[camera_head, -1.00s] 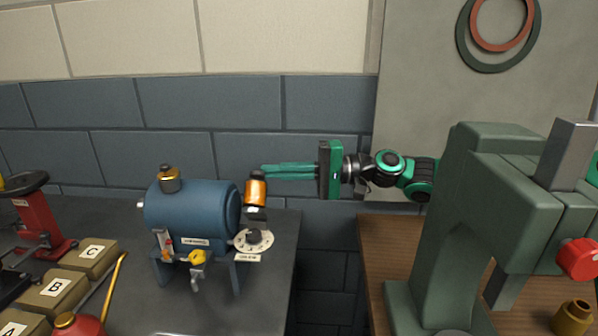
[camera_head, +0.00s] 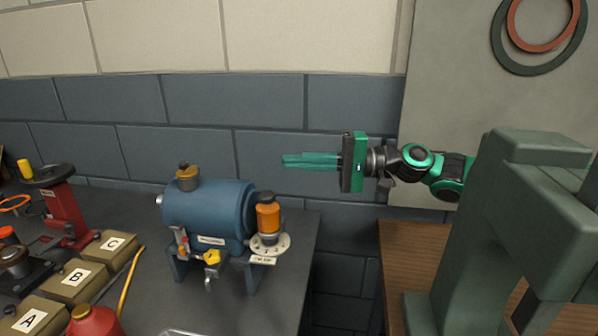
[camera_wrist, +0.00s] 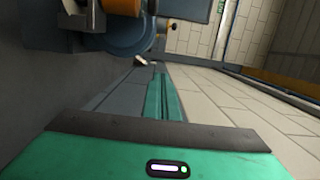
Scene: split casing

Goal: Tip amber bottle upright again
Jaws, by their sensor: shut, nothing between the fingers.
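The shut fingers also show in the wrist view (camera_wrist: 160,97), where I cannot clearly identify the bottle.
The blue tank (camera_head: 208,213) stands on the dark bench (camera_head: 265,306). Boxes A, B and C (camera_head: 110,247), a red can (camera_head: 95,322) and a red stand (camera_head: 66,212) are to the left. A gap separates the wooden bench (camera_head: 396,262), which bears a large green press (camera_head: 455,225).

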